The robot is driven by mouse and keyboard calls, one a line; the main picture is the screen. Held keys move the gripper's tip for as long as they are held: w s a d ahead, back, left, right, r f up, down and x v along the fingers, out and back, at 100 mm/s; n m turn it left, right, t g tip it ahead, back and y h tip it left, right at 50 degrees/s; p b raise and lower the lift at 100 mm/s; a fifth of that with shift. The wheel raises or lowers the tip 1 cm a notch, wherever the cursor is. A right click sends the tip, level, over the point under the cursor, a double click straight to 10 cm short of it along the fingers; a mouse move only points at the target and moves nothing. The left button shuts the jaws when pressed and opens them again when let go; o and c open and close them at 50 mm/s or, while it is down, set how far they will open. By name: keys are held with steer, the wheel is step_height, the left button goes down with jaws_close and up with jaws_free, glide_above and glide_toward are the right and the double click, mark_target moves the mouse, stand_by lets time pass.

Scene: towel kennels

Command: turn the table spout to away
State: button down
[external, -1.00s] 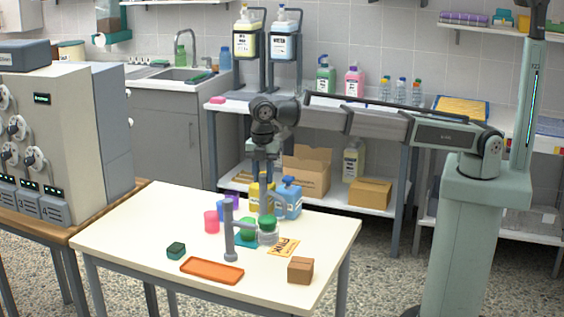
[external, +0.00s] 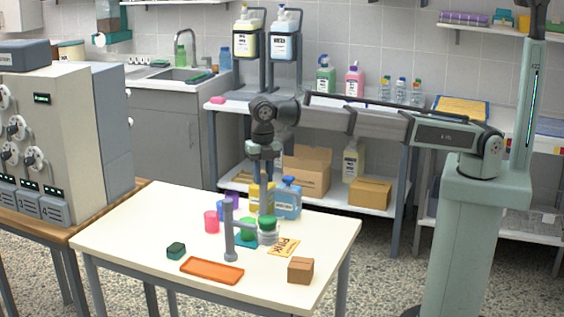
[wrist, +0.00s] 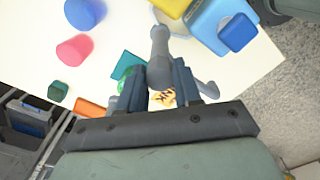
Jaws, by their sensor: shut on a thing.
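The table spout is a grey upright post (external: 229,232) on the white table, with an arm reaching right towards my gripper (external: 265,207). In the wrist view, a grey rounded part of the spout (wrist: 159,55) runs between the two fingers of my gripper (wrist: 152,92). My gripper points down and is shut on the spout. The fingers hide part of it, so the exact contact is hard to see. A green-lidded jar (external: 268,232) and a green item on a teal mat (external: 243,241) are close beside the spout.
An orange tray (external: 212,270), green block (external: 176,250) and brown box (external: 300,270) lie near the front edge. A yellow card (external: 284,247) lies right. The table's left part is clear.

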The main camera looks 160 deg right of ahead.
stand_by(0.4)
steer(key=c, duration=0.8)
jaws_free()
steer(key=shift+r, duration=0.1)
step_height(320, 180, up, 14)
steer(key=shift+f, duration=0.2)
